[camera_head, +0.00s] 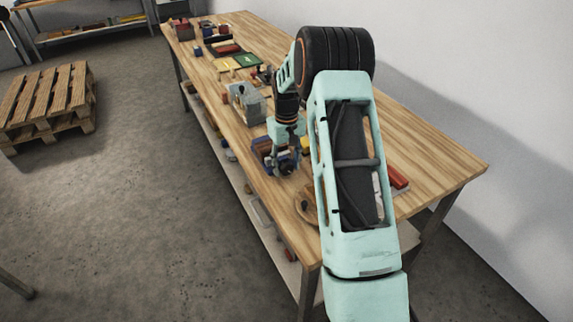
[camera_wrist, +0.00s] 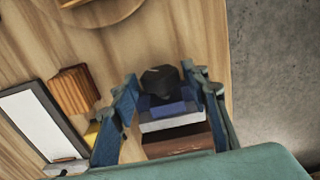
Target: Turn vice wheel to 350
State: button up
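A dark faceted knob (camera_wrist: 160,82), which seems to be the vice wheel, sits at the end of a stepped body with a blue block (camera_wrist: 172,108), a grey layer and a brown part (camera_wrist: 180,140). No scale or number is readable on it. My gripper (camera_wrist: 160,78) has its two fingers apart, one on each side of the knob; I cannot tell whether they touch it. In the head view my gripper (camera_head: 283,168) points down at the near part of the bench, beside a blue and brown object (camera_head: 262,148). The knob is not clear there.
The wooden bench (camera_head: 440,165) runs along the wall. A grey device (camera_head: 246,105) stands farther along it. An orange ribbed block (camera_wrist: 74,90), a white framed panel (camera_wrist: 35,120) and a round wooden board (camera_wrist: 100,12) lie nearby. The floor (camera_wrist: 275,75) is beyond the bench edge.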

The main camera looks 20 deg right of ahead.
jog(key=c, duration=0.8)
jog(key=shift+d+y, duration=0.15)
jog(key=shift+y, duration=0.15)
jog(key=shift+d+y+p, duration=0.2)
jog(key=shift+y+p, duration=0.1)
jog(key=shift+y, duration=0.5)
jog(key=y, duration=0.2)
jog(key=shift+w+d+f+g+y, duration=0.15)
jog(key=shift+d+f+g+y, duration=0.05)
jog(key=shift+g+y, duration=0.1)
jog(key=y+b, duration=0.2)
jog(key=y, duration=0.1)
jog(key=shift+d+f, duration=0.2)
jog(key=shift+g+y+b, duration=0.4)
jog(key=shift+y+b, duration=0.2)
jog(key=shift+b, duration=0.35)
jog(key=shift+r, duration=0.1)
